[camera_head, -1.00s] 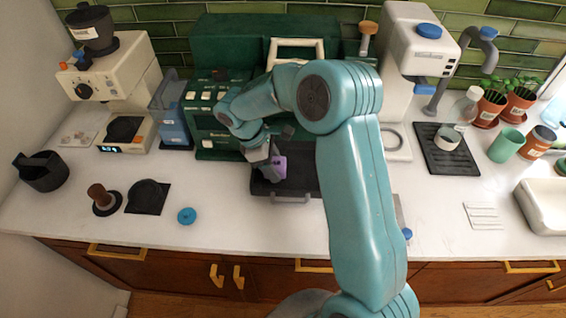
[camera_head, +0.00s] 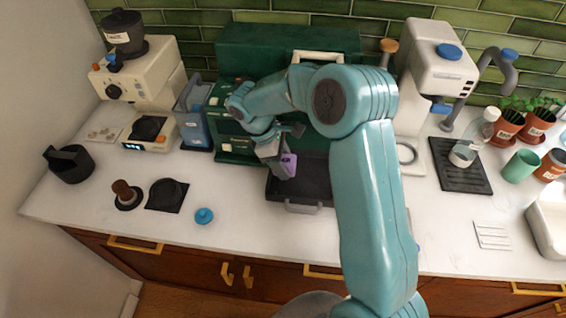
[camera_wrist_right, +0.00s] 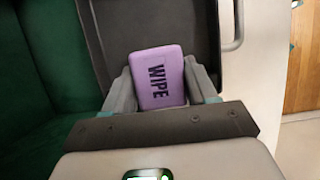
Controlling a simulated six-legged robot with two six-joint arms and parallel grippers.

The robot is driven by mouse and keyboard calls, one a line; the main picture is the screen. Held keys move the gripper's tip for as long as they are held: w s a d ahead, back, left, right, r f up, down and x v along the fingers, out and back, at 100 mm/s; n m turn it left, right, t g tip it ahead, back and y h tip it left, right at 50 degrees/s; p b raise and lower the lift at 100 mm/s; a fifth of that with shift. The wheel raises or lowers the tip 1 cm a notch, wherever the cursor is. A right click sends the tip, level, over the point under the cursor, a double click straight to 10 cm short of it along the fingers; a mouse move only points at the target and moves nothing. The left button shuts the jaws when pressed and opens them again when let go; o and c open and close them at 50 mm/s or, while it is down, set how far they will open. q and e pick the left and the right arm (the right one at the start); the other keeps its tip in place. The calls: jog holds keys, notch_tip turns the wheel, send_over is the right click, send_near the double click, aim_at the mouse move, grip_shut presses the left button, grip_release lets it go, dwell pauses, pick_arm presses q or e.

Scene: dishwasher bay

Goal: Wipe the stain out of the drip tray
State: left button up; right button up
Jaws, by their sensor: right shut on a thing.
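A purple block marked WIPE (camera_wrist_right: 158,78) is held between the fingers of my right gripper (camera_wrist_right: 163,92). In the head view the purple wipe (camera_head: 289,165) hangs from the right gripper (camera_head: 279,168) over the black drip tray (camera_head: 312,190). The tray sits in front of the dark green machine, with a grey handle at its front. In the wrist view the tray (camera_wrist_right: 205,22) lies beneath and beyond the wipe. I cannot tell whether the wipe touches the tray floor. No stain shows; my arm and the wipe hide part of the tray. My left gripper is not in view.
The green machine (camera_head: 285,45) stands right behind the tray. A blue jug (camera_head: 193,115) is to its left, and a white machine (camera_head: 437,70) to the right. A blue knob-like lid (camera_head: 204,215) lies on the white counter (camera_head: 255,235), whose front part is mostly clear.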

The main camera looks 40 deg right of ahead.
jog(key=shift+r+p, duration=0.45)
jog(key=shift+r, duration=0.6)
jog(key=shift+w+r+p, duration=0.1)
jog(key=shift+r+p, duration=0.45)
jog(key=shift+r, duration=1)
